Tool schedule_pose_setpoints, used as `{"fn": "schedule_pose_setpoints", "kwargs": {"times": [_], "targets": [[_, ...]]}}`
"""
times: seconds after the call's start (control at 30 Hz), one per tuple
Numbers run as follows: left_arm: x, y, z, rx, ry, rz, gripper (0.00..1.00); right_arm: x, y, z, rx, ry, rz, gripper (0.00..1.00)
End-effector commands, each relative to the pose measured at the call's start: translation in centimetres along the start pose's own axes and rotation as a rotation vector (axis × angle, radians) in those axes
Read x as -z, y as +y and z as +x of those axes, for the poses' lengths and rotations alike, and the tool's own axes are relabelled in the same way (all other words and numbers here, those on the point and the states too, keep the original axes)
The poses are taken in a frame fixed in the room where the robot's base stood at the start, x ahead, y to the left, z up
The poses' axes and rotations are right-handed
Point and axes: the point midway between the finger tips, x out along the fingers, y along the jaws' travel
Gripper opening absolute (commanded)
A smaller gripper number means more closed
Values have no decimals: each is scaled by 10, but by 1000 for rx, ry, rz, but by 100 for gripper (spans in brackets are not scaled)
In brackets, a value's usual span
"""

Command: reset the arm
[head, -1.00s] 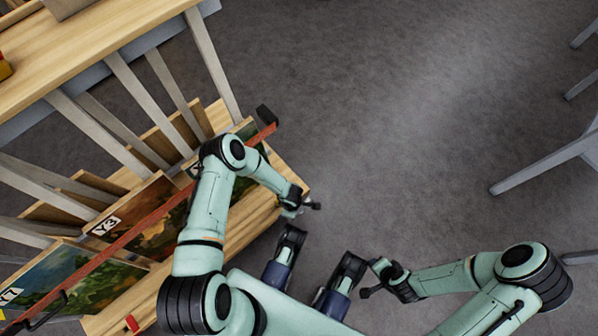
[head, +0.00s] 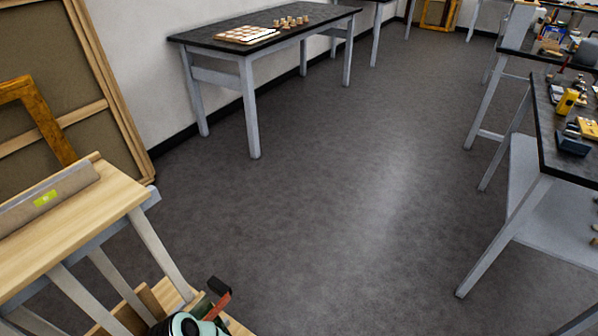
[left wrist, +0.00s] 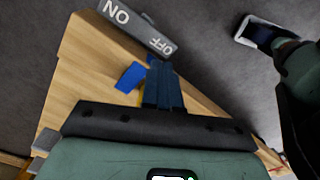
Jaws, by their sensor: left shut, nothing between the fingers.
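My left gripper (left wrist: 163,85) shows in the left wrist view. Its dark blue fingers are together with nothing between them, above a light wooden surface (left wrist: 85,75). A grey block marked ON and OFF (left wrist: 139,27) is just past the fingertips; I cannot tell whether they touch. In the head view only a rounded joint of my left arm shows at the bottom edge, and the left gripper is out of the picture. My right gripper is in neither view with certainty.
A red bar with a dark end (head: 219,292) juts from the low wooden rack (head: 165,292) at bottom left. A wooden-topped table (head: 80,215) stands above it. A dark-topped table (head: 215,45) is at the back, cluttered benches (head: 548,125) at right. The middle floor is open.

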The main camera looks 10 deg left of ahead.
Motion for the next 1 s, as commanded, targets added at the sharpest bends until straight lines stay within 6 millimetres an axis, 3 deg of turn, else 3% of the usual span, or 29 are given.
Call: {"fn": "schedule_pose_setpoints", "kwargs": {"times": [0.17,0.37,0.5,0.77,0.8,1.0], "targets": [[4,0,-7,-21,9,73,0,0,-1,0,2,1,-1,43],[20,-10,-45,-127,36,491,0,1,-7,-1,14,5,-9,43],[23,-28,-80,-205,25,824,0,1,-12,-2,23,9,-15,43],[11,-76,-138,-317,-63,1285,0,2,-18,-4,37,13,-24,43],[9,-82,-154,-308,-78,1283,0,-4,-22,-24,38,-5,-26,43],[0,-111,-211,-252,-155,1297,0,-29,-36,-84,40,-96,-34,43]]}}
